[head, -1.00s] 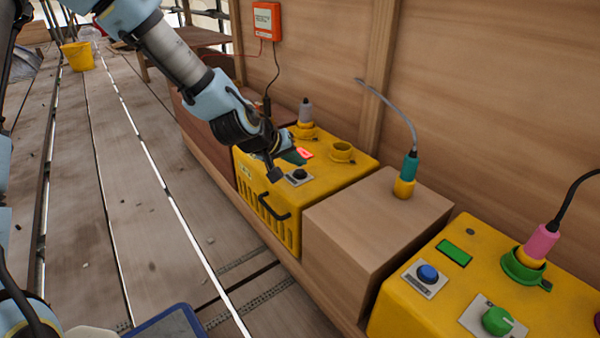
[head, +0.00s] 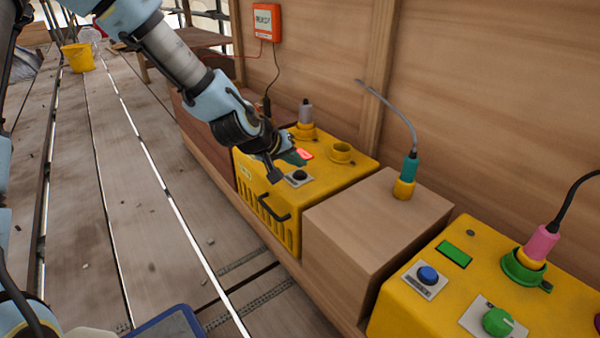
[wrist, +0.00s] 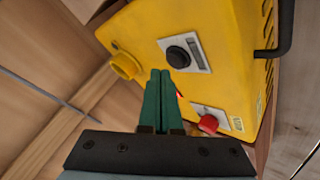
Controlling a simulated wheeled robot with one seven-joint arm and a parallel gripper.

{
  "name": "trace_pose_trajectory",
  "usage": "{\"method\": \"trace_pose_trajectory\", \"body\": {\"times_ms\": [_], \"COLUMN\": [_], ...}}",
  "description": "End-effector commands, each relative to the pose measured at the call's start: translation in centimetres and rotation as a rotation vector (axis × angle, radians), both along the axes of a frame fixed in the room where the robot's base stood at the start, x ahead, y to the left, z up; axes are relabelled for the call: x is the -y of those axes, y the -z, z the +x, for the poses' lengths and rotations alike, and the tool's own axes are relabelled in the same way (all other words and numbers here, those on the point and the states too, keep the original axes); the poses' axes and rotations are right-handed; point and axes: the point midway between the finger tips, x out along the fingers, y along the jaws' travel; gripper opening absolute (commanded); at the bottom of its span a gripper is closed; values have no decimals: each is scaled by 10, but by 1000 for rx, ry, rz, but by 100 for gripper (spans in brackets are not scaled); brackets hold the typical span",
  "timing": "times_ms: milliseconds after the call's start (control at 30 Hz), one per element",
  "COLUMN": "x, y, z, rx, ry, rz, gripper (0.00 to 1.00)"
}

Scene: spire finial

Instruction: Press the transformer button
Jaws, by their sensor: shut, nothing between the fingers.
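A yellow box (head: 330,187) with a black round control (head: 298,176) on a grey plate stands in the middle of the head view. It has a glowing red display (head: 305,154), partly covered by my gripper (head: 299,158). In the wrist view the same box (wrist: 225,25) shows the black control (wrist: 179,55) just beyond my fingertips. A red button (wrist: 208,123) on a pale plate shows to the right of my fingers, and the arm hides it in the head view. My gripper (wrist: 159,73) has dark green fingers, shut and empty, over the box top. Contact cannot be told.
A second yellow box (head: 385,318) at right has a blue button (head: 428,274), a green knob (head: 497,321) and a green display (head: 454,253). A wooden block (head: 360,225) stands between the boxes. Plugs and cables rise near the wooden wall (head: 500,90). The plank floor at left is mostly clear.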

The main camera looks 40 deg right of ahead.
Motion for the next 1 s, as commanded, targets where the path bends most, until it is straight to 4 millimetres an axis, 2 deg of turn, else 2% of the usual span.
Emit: {"method": "trace_pose_trajectory", "body": {"times_ms": [600, 1000], "x": [0, 0], "y": [0, 8], "z": [0, 0], "rx": [0, 0], "ry": [0, 0], "rz": [0, 0], "gripper": [0, 0]}}
